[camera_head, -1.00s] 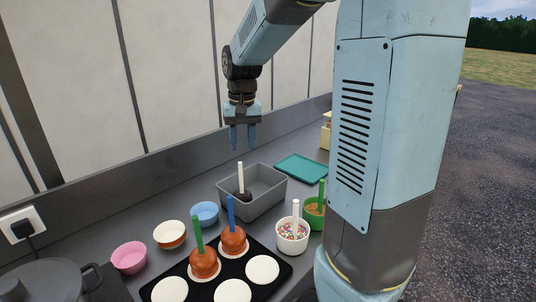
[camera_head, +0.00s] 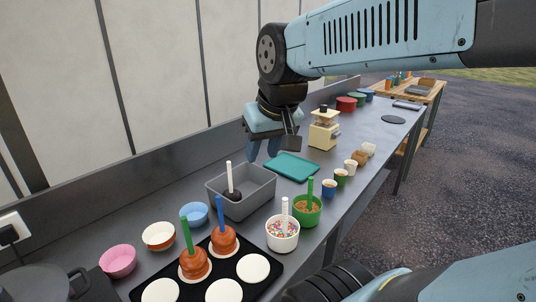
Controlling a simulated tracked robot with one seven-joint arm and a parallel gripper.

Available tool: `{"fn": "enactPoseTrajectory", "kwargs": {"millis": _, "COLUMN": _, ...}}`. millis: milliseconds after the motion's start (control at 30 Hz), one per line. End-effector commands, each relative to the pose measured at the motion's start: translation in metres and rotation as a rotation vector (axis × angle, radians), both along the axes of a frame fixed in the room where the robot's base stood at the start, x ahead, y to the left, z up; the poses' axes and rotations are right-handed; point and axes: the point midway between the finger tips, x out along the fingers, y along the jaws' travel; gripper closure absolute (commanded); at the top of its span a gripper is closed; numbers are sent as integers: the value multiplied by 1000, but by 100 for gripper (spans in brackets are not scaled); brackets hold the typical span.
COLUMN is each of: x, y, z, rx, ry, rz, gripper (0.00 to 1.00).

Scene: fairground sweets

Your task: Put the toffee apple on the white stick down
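A white stick (camera_head: 229,175) stands up from a dark, coated lump (camera_head: 235,196) inside the grey tub (camera_head: 262,202); the tub wall partly hides it. Another white stick (camera_head: 285,210) stands in a white bowl of coloured sprinkles (camera_head: 282,234); no apple shows clearly there. Two brown toffee apples, one on a green stick (camera_head: 195,263) and one on a blue stick (camera_head: 224,241), sit on white discs on a black mat (camera_head: 208,278). My gripper (camera_head: 263,156) is above and behind the tub, fingers pointing down, apart, with nothing visible between them.
A green bowl (camera_head: 307,211) with a green stick stands right of the sprinkles. Small cups and a cream machine (camera_head: 324,130) stand farther back. Bare white discs (camera_head: 253,268) lie on the mat.

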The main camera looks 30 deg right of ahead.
Motion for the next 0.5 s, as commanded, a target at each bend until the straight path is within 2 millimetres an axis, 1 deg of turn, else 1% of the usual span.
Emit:
{"fn": "enactPoseTrajectory", "kwargs": {"millis": 33, "x": -8, "y": 0, "z": 0, "rx": -7, "ry": -18, "rz": 2, "gripper": 60}}
{"fn": "enactPoseTrajectory", "kwargs": {"millis": 100, "x": -15, "y": 1, "z": -2, "rx": -15, "ry": -34, "rz": 6, "gripper": 60}}
{"fn": "enactPoseTrajectory", "kwargs": {"millis": 200, "x": -21, "y": 1, "z": -3, "rx": -23, "ry": -48, "rz": 10, "gripper": 60}}
{"fn": "enactPoseTrajectory", "kwargs": {"millis": 500, "x": -24, "y": 1, "z": -4, "rx": -27, "ry": -53, "rz": 12, "gripper": 60}}
